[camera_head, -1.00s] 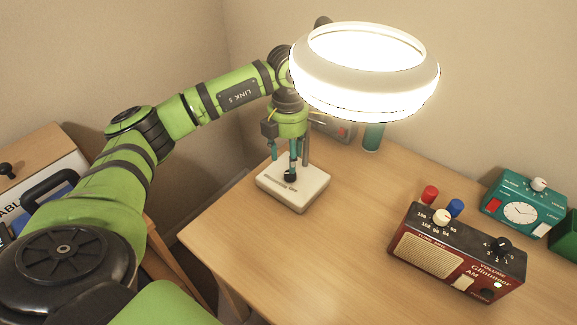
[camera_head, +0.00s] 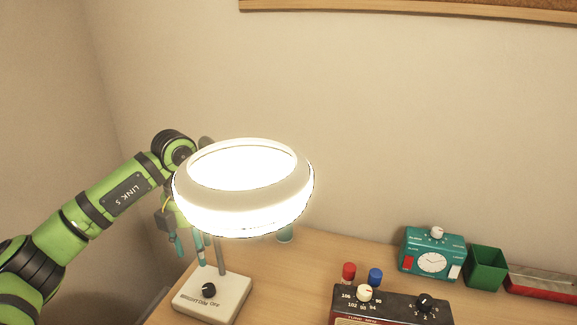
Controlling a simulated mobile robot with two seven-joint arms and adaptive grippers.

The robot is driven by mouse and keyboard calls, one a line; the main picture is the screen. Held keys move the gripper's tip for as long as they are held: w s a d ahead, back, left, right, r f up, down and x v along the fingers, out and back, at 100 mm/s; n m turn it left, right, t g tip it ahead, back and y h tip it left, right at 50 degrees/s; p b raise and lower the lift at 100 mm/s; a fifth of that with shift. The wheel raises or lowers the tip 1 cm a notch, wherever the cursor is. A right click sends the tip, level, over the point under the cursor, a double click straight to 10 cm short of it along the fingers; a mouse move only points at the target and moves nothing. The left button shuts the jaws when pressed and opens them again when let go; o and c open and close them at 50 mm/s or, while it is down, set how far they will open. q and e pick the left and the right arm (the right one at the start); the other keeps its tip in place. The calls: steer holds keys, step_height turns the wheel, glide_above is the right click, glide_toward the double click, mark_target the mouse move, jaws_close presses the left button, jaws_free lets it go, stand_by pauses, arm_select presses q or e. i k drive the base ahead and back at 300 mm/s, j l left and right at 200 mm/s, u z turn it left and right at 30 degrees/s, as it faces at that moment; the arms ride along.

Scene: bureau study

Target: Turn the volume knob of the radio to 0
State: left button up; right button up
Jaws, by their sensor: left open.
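The radio (camera_head: 388,310) stands at the bottom edge of the head view, with only its dark top and a strip of its front showing. Its black volume knob (camera_head: 425,302) is at the right of the top, among small white numbers; its exact setting is too small to read. A white tuning knob (camera_head: 364,293) is at the left of the top. My left gripper (camera_head: 189,252) is open and empty, its teal fingers pointing down beside the lamp post, well left of the radio. The lamp shade hides part of it. My right gripper is not in view.
A lit lamp (camera_head: 245,215) stands on a white base (camera_head: 228,303) with a black knob, between my left arm and the radio. Red (camera_head: 348,272) and blue (camera_head: 375,277) cylinders stand behind the radio.

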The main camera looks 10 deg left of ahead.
mark_target(424, 302)
steer(key=k, duration=1.5)
